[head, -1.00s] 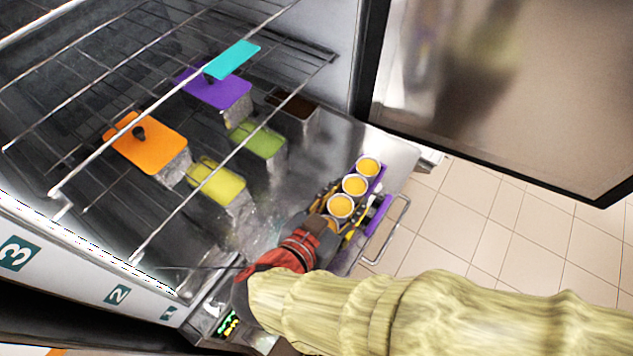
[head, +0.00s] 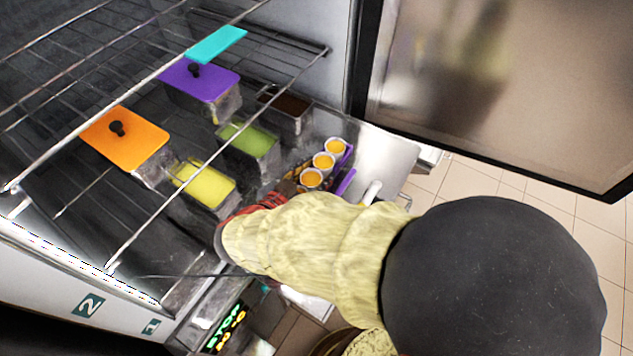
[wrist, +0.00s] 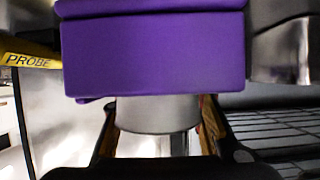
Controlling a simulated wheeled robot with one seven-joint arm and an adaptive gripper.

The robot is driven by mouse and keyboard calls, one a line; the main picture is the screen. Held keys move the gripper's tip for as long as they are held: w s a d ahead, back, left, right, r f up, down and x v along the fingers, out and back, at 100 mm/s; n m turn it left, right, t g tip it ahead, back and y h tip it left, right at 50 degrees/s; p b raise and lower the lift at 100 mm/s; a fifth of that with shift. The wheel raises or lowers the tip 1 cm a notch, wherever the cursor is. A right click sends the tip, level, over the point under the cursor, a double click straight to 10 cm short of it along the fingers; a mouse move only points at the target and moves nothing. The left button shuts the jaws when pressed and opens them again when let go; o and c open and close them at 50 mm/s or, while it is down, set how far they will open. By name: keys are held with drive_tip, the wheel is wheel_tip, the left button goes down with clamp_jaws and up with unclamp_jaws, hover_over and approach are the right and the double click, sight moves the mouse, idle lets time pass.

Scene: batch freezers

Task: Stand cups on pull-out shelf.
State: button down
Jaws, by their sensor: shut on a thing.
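My gripper (wrist: 160,130) is shut on the carrier assembly. In the head view my sleeved arm hides most of the gripper and the shelf's near part.
Containers of yellow (head: 205,186), green (head: 248,142) and dark brown (head: 286,103) contents stand left of the carrier. Orange (head: 125,138) and purple (head: 200,80) lids are near them, under a wire rack (head: 185,142). An open door (head: 490,90) is at right. A yellow probe (wrist: 30,60) shows in the wrist view.

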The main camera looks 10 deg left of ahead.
sight(316, 182)
wheel_tip(316, 182, down, 3)
drive_tip(key=shift+r+b, duration=0.1)
drive_tip(key=shift+b, duration=0.55)
drive_tip(key=c, duration=1.2)
unclamp_jaws()
drive_tip(key=shift+o, duration=0.2)
drive_tip(key=p+v, duration=0.3)
drive_tip(key=v, duration=0.9)
drive_tip(key=shift+s+p, duration=0.1)
drive_tip(key=shift+p, duration=0.3)
